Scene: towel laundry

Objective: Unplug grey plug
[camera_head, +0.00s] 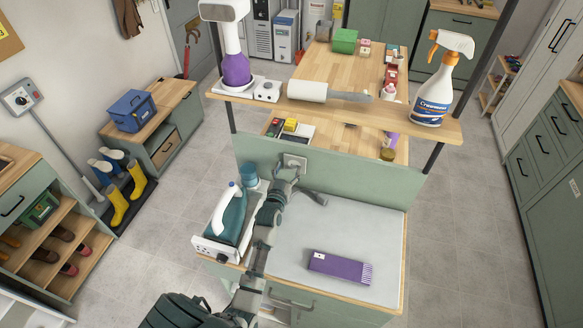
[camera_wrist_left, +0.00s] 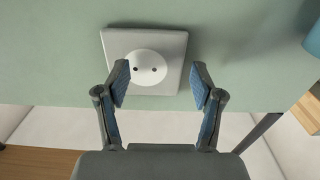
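A light grey square wall socket (camera_head: 295,161) is on the green upright panel behind the ironing surface. In the left wrist view the socket (camera_wrist_left: 176,45) has a round white face with two dark holes, and no plug sits in it. My left gripper (camera_head: 287,177) is close in front of the socket, and its fingertips (camera_wrist_left: 160,84) are spread apart with nothing between them. I cannot make out a grey plug for sure; a small grey shape on the mat beside the gripper is unclear. My right gripper is out of view.
A white and teal iron (camera_head: 231,213) stands at the left of the grey mat (camera_head: 375,225). A folded purple towel (camera_head: 340,268) lies on the mat. A blue cup (camera_head: 249,173) is left of the socket. A wooden shelf (camera_head: 275,104) with a spray bottle (camera_head: 435,93) runs above.

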